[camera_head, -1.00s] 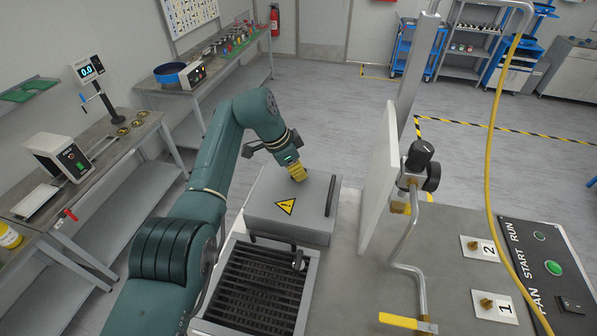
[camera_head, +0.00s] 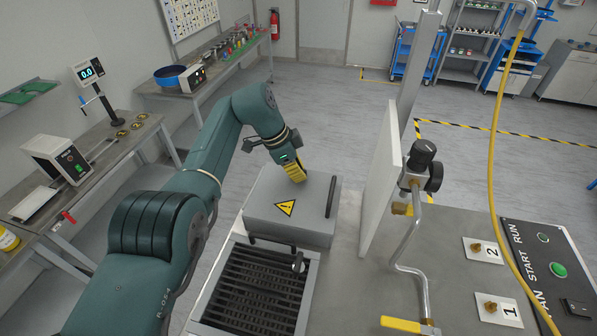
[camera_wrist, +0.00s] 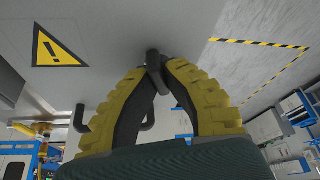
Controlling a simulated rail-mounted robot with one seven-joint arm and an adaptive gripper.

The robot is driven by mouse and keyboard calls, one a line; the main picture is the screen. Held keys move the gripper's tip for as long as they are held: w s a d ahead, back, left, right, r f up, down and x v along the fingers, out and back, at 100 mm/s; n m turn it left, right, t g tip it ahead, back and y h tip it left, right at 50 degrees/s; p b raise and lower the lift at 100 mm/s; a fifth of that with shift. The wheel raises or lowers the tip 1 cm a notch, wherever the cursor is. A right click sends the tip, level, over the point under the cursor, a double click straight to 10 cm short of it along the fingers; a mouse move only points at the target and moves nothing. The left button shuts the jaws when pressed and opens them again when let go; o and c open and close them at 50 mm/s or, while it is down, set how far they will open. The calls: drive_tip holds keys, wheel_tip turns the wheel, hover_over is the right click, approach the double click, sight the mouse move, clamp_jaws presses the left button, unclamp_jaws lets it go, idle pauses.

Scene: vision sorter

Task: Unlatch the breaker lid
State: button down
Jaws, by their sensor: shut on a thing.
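The breaker box (camera_head: 262,215) is a grey metal box with a shut lid and a yellow warning triangle (camera_head: 286,208); the triangle also shows in the wrist view (camera_wrist: 57,50). My gripper (camera_head: 298,180) reaches down to the far edge of the lid. In the wrist view, the yellow ribbed fingers of my gripper (camera_wrist: 154,66) close at their tips on a small dark latch (camera_wrist: 153,57) at the box's edge. The latch is hidden in the head view.
A black bar handle (camera_head: 331,196) is on the lid's right side. A slatted grey tray (camera_head: 312,290) lies in front of the box. A white upright panel (camera_head: 380,195) stands to the right, with a pipe and valve (camera_head: 422,165) beyond it.

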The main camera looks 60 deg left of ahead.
drive_tip(key=shift+f, duration=0.15)
drive_tip(key=c, duration=1.1)
unclamp_jaws()
drive_tip(key=shift+d, duration=0.1)
